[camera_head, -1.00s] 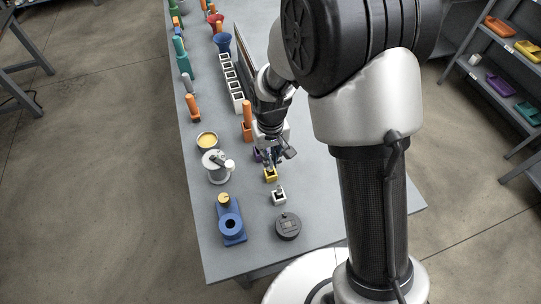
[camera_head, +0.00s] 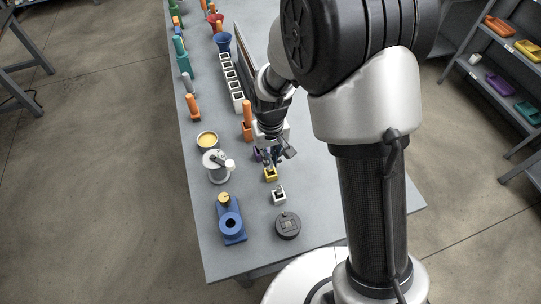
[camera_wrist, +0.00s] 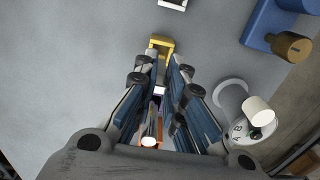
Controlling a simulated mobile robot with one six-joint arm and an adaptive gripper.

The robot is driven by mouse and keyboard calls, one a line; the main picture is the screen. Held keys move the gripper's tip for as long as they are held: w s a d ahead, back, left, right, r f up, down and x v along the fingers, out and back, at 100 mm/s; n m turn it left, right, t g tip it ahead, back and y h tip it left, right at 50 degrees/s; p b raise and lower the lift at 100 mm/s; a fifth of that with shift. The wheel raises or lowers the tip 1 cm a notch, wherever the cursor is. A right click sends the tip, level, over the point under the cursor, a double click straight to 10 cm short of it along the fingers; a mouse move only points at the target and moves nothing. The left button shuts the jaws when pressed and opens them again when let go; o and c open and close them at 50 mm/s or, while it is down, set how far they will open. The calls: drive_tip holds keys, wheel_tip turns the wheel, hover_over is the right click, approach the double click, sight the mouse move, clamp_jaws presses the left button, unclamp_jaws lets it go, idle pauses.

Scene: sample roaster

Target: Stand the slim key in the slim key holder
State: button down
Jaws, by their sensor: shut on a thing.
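My gripper (camera_head: 270,163) is low over the table, right at a small yellow square holder (camera_head: 270,175). In the wrist view its fingertips (camera_wrist: 165,62) are close together, and the yellow holder (camera_wrist: 162,44) is just beyond them. The fingers are shut on a thin piece, taken to be the slim key, which they mostly hide. I cannot tell whether its lower end is inside the yellow holder or above it. A purple block (camera_head: 257,155) is partly hidden beside the gripper, and a bit of purple (camera_wrist: 159,90) shows between the fingers.
A white square holder (camera_head: 279,196) and a dark round piece (camera_head: 288,226) stand nearer the front edge. A blue fixture (camera_head: 231,225), a white round fixture (camera_head: 216,166) and a yellow-filled bowl (camera_head: 207,141) are left. An orange holder (camera_head: 247,134) and white square row (camera_head: 232,82) are behind.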

sight(271, 170)
drive_tip(key=shift+f, duration=0.15)
drive_tip(key=shift+f+b, duration=1.5)
drive_tip(key=shift+f, duration=0.5)
drive_tip(key=c, duration=1.6)
unclamp_jaws()
drive_tip(key=shift+r, duration=0.1)
wheel_tip(271, 170, up, 12)
drive_tip(key=shift+r, duration=0.1)
